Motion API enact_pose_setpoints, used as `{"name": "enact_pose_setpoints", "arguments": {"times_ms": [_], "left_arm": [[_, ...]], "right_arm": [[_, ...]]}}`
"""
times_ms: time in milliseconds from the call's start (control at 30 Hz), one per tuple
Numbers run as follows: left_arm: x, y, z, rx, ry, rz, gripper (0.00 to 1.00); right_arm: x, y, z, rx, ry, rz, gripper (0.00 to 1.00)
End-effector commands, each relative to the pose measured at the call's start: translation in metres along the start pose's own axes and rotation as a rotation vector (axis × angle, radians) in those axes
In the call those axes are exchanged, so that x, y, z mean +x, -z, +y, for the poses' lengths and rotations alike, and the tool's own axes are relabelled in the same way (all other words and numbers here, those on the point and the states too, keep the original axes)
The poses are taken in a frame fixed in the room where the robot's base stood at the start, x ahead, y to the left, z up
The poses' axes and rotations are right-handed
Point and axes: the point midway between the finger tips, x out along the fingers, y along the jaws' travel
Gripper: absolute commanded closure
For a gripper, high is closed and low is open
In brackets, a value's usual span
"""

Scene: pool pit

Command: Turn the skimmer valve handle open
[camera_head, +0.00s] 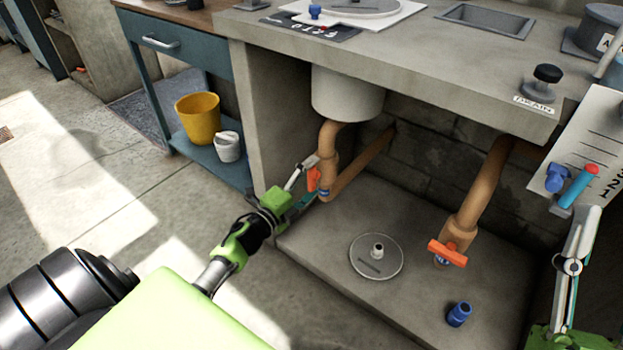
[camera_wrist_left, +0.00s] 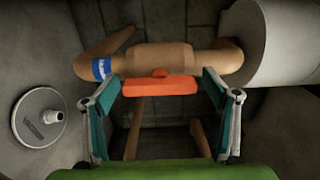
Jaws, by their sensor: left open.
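A tan pipe (camera_head: 328,148) drops from a white cylinder (camera_head: 347,95) under the counter. Its valve has an orange handle (camera_head: 313,179) and a blue band with lettering too small to read. My left gripper (camera_head: 303,184) is open at this handle. In the left wrist view the orange handle (camera_wrist_left: 160,87) lies crosswise between the spread teal fingers (camera_wrist_left: 162,110), roughly parallel to the pipe behind it. I cannot tell whether a finger touches it. My right gripper (camera_head: 578,225) shows partly at the right edge, seen from the side; its opening is unclear.
A second tan pipe with an orange handle (camera_head: 447,253) stands to the right. A round grey lid (camera_head: 376,256) and a blue fitting (camera_head: 459,314) lie on the pit floor. The concrete counter (camera_head: 420,65) overhangs the pipes. A yellow bucket (camera_head: 198,117) stands on a shelf at left.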

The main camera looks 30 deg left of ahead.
Motion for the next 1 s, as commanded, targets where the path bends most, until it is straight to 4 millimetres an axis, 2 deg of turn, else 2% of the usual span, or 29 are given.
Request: {"name": "enact_pose_setpoints", "arguments": {"times_ms": [167, 267, 700, 833, 1000], "left_arm": [[-0.003, 0.001, 0.001, 0.001, -0.001, 0.001, 0.21], [-0.012, 0.000, 0.002, 0.001, -0.003, 0.001, 0.21], [-0.096, 0.000, 0.001, 0.000, -0.002, 0.000, 0.21], [-0.112, 0.000, 0.001, -0.001, -0.002, 0.000, 0.21], [-0.120, 0.000, 0.000, 0.000, 0.000, 0.000, 0.21]], "right_arm": [[0.000, 0.001, -0.001, 0.002, 0.001, 0.002, 0.55], [0.000, 0.001, 0.000, 0.001, 0.001, 0.002, 0.55], [0.000, 0.000, 0.000, 0.001, 0.000, 0.001, 0.55], [0.000, 0.000, 0.000, 0.001, 0.000, 0.001, 0.55], [0.000, 0.000, 0.000, 0.001, 0.000, 0.001, 0.55]]}}
